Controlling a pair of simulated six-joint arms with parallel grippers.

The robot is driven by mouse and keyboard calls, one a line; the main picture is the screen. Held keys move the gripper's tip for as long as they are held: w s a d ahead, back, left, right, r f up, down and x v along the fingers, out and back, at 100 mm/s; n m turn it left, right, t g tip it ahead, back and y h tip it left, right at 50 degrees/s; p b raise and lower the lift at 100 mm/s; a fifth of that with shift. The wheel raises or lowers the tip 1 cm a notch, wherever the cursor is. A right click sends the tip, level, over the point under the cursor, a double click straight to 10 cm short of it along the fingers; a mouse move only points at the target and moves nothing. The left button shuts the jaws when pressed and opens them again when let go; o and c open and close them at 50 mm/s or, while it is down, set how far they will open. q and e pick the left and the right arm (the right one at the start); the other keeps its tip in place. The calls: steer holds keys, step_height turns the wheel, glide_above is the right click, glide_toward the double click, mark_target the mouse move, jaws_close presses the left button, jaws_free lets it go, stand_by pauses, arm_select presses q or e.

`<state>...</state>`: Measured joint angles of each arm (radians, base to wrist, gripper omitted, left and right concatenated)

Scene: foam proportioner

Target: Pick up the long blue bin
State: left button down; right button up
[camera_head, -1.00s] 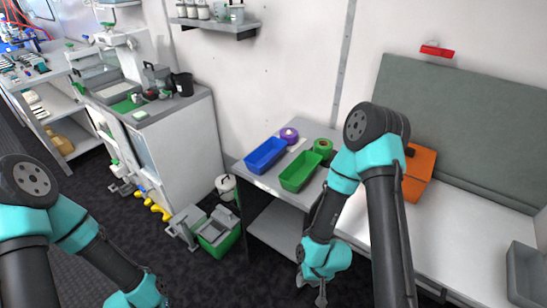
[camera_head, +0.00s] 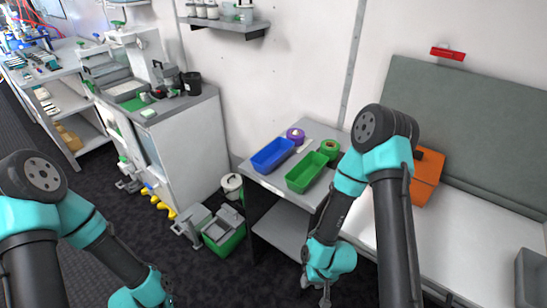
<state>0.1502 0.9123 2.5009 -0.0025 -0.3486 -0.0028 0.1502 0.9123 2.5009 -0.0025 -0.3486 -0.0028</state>
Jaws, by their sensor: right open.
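The long blue bin (camera_head: 272,155) sits on the left end of the grey table (camera_head: 262,180), near its front edge. It looks empty. My right gripper (camera_head: 326,295) hangs in front of the table, lower than the tabletop and to the right of the bin, pointing down and apart from it. It is open and holds nothing that I can see. My left arm comes in at the lower left, well away from the bin; its wrist shows at the bottom edge and its fingers are not visible.
A green bin (camera_head: 306,172) stands just right of the blue bin. A purple roll (camera_head: 296,136) and a green roll (camera_head: 330,148) lie behind them. An orange box (camera_head: 427,177) stands farther right. A green-and-grey container (camera_head: 224,232) is on the floor.

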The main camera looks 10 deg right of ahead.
arm_select(q)
jaws_free()
stand_by(0.8)
